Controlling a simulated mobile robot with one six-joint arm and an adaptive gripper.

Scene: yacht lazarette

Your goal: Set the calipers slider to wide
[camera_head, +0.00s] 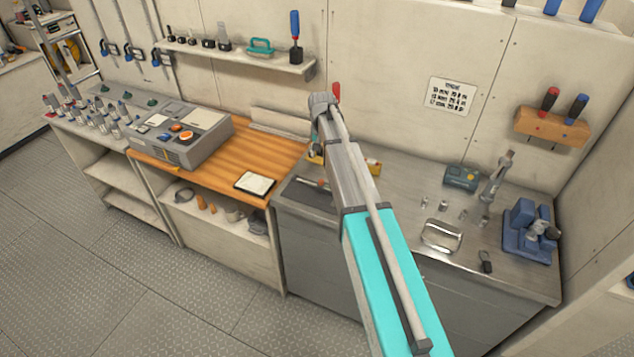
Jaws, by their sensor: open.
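I cannot make out the calipers or their slider for certain.
The metal worktop (405,190) carries a blue vise (528,230), a metal tray (441,235), a green-grey device (461,178) and small metal pieces. A wooden counter (215,175) with a control box (180,133) stands left. A shelf (240,55) hangs above it.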

